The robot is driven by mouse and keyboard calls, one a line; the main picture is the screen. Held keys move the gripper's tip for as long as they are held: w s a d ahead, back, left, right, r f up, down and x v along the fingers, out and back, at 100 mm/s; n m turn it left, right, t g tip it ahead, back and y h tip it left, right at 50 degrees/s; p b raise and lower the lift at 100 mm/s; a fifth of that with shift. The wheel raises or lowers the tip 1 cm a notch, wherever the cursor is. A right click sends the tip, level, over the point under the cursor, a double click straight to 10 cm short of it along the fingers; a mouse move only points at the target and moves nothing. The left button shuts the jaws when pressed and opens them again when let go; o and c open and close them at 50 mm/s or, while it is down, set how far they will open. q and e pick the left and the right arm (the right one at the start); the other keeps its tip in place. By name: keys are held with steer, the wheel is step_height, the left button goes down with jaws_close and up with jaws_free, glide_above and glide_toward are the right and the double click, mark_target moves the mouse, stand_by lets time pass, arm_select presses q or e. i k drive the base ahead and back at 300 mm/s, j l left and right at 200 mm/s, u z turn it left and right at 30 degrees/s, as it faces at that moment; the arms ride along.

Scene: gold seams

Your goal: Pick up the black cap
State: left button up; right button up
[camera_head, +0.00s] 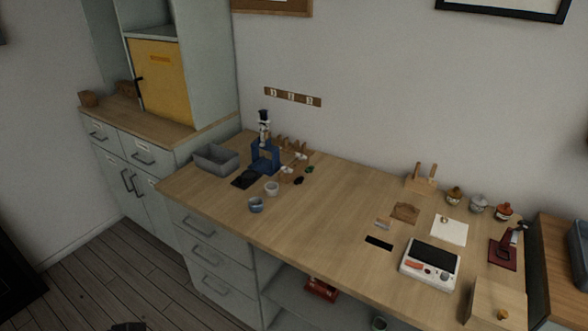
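A small black object (299,181), which looks like the black cap, lies on the wooden worktop (335,215). It is just in front of a small dark green piece (309,169) and right of a small white cup (271,188). It is too small to make out its shape. A blue stand (265,157) with a white and black upper part stands behind and to its left. Neither of my grippers shows in the head view, so nothing is seen touching the black object.
A grey bin (216,158), a black mat (247,178) and a blue-grey cup (256,205) are at the worktop's left. A white scale (430,264), a white sheet (449,230) and several lidded jars are at the right. The middle worktop is mostly clear.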

mark_target(299, 180)
steer(key=j+z, duration=0.1)
steer(key=z, duration=0.4)
steer(key=i+j+z, duration=0.1)
steer(key=z, duration=0.4)
steer(key=j+z, duration=0.2)
steer(key=z, duration=0.3)
steer(key=j+z, duration=0.2)
steer(key=j, duration=0.25)
steer(key=j+z, duration=0.2)
steer(key=j, duration=0.2)
steer(key=k+j+z, duration=0.2)
steer(key=j, duration=0.2)
steer(key=j+z, duration=0.25)
steer(key=j, duration=0.8)
